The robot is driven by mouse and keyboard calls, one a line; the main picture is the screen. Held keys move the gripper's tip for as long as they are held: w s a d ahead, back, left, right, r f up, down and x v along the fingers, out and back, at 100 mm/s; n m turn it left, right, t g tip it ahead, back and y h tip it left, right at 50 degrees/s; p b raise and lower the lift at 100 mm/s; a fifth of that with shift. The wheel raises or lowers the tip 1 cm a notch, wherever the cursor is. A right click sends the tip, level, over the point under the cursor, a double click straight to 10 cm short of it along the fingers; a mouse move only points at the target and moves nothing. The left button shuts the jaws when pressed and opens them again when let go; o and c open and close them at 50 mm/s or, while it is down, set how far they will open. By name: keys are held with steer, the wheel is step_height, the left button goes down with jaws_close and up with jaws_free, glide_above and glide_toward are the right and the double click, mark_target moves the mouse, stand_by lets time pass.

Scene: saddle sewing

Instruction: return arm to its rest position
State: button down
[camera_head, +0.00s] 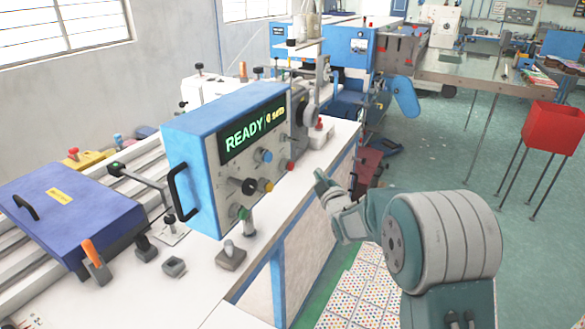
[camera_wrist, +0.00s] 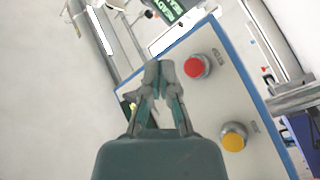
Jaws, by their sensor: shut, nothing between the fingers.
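My gripper (camera_wrist: 160,68) shows in the wrist view with its fingers together and nothing between them. In that view it points over a pale, blue-edged panel (camera_wrist: 215,100) with a red button (camera_wrist: 197,66) and a yellow button (camera_wrist: 233,137). Whether the fingertips touch the panel cannot be told. In the head view my arm (camera_head: 440,240) reaches in from the lower right, bent, with its far end right of the control box (camera_head: 225,150) and beyond the bench edge. The finger detail there is too small to read.
The box's display (camera_head: 253,130) reads READY in green. A blue case (camera_head: 70,212) lies at the left of the bench (camera_head: 200,272). A red bin (camera_head: 553,127) stands on thin legs at the right. Open green floor (camera_head: 440,155) lies between bench and bin.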

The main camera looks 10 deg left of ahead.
steer(key=s+d+r+m+g+h, duration=0.2)
steer(key=s+d+r+m+h, duration=0.15)
steer(key=s+d, duration=0.35)
steer(key=s+d+r+m+g+h, duration=0.35)
steer(key=s+d+r, duration=0.2)
steer(key=s, duration=0.35)
steer(key=s+d+f+m+g, duration=0.1)
steer(key=s+d+m+g, duration=0.1)
steer(key=s, duration=0.7)
steer(key=s+d+f+m+g, duration=0.1)
steer(key=s+f+m+g, duration=0.1)
steer(key=s, duration=0.7)
steer(key=s+d+f+m+g, duration=0.2)
steer(key=s+m, duration=0.1)
steer(key=s, duration=0.6)
steer(key=shift+s+d+m+h, duration=0.3)
steer(key=shift+s+d, duration=0.05)
steer(key=shift+s, duration=0.05)
steer(key=shift+s, duration=0.1)
